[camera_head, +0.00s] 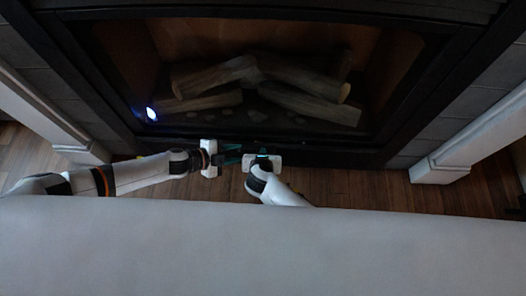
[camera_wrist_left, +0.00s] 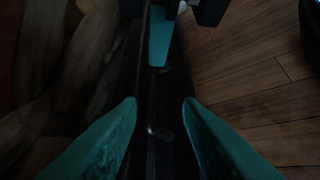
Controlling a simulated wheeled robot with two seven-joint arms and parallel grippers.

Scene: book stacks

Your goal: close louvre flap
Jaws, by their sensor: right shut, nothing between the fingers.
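The louvre flap seems to be part of the dark strip (camera_head: 325,157) along the bottom front of the fireplace; I cannot tell its exact outline or angle. In the left wrist view the dark strip (camera_wrist_left: 155,100) runs lengthwise between my left fingers, with small dark knobs or catches (camera_wrist_left: 160,134) on it. My left gripper (camera_head: 232,154) is at the strip; its teal fingers stand apart in the wrist view (camera_wrist_left: 160,103), with no clear contact. My right gripper (camera_head: 262,154) is just to its right, shut and empty; its teal finger (camera_wrist_left: 159,42) shows ahead in the wrist view.
The fireplace holds several logs (camera_head: 305,104) behind its dark frame (camera_head: 395,145). A small bright light (camera_head: 151,113) shows at its left. White pillars (camera_head: 450,160) flank it. Wooden floor (camera_head: 350,188) lies in front. The grippers are very close together.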

